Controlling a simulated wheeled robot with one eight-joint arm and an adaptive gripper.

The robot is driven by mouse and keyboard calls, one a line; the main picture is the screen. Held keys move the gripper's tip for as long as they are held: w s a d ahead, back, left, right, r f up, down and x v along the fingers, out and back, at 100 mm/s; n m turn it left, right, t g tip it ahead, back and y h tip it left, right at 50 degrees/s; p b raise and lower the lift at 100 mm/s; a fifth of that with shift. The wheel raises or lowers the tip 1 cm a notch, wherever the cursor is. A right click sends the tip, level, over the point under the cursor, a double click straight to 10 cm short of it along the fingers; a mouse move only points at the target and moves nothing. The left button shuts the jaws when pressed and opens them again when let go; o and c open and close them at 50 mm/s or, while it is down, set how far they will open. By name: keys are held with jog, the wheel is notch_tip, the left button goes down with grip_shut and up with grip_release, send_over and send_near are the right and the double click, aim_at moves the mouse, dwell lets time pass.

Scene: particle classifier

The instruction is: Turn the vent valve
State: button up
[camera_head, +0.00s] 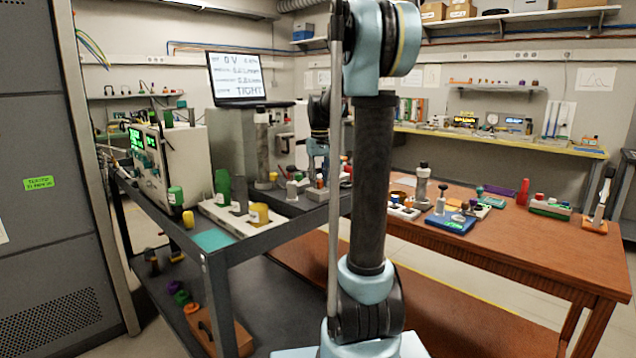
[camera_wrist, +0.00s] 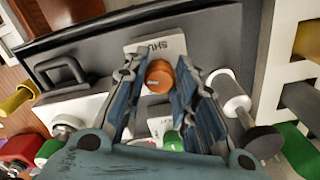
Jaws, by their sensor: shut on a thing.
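In the wrist view an orange knob (camera_wrist: 160,76), which looks like the vent valve's handle, stands on a white plate (camera_wrist: 158,47) with the partly hidden letters "SHU". My gripper (camera_wrist: 160,80) has a blue finger on each side of the knob and is shut on it. The lower part of the plate shows between the fingers, with a green part below. In the head view my gripper (camera_head: 318,158) is small, pointing down over the far end of the dark cart; the knob is hard to make out there.
A screen (camera_head: 238,76) reads "0 V" and "TIGHT". The dark cart (camera_head: 262,232) carries an instrument box (camera_head: 178,158) and a white block with green and yellow parts. A wooden table (camera_head: 520,250) with many small items stands right. Beside the fingers is a white-and-black cylinder (camera_wrist: 232,97).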

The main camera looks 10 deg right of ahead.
jog(key=shift+n, duration=1.6)
jog(key=o, duration=1.1)
jog(key=shift+c, duration=0.2)
notch_tip(320, 180, up, 12)
jog(key=shift+f, duration=0.1)
